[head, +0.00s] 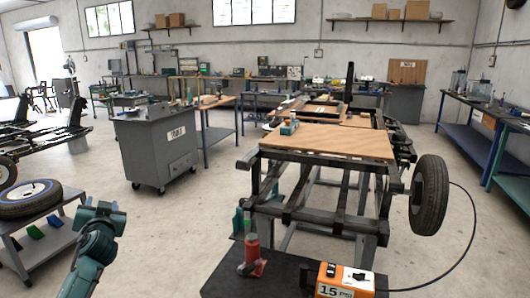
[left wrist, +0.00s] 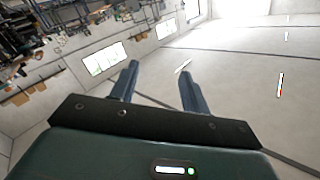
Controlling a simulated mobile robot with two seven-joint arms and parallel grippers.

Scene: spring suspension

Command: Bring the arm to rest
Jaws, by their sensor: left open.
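My left arm (head: 95,245) comes in at the lower left of the head view, a teal and grey link bent upward over the floor. Its gripper cannot be made out in that view. In the left wrist view my left gripper (left wrist: 159,70) has its two dark fingers apart with nothing between them. It points toward the upper walls and ceiling, with windows and shelves tilted in the picture. It touches nothing there. My right arm and gripper are not in view.
A vehicle frame with a wooden board (head: 330,141) and a wheel (head: 429,195) stands at the centre right. In front are a red jack (head: 252,254) and an orange box (head: 345,280). A tyre (head: 28,199) lies on a cart at the left. Floor (head: 165,225) between is clear.

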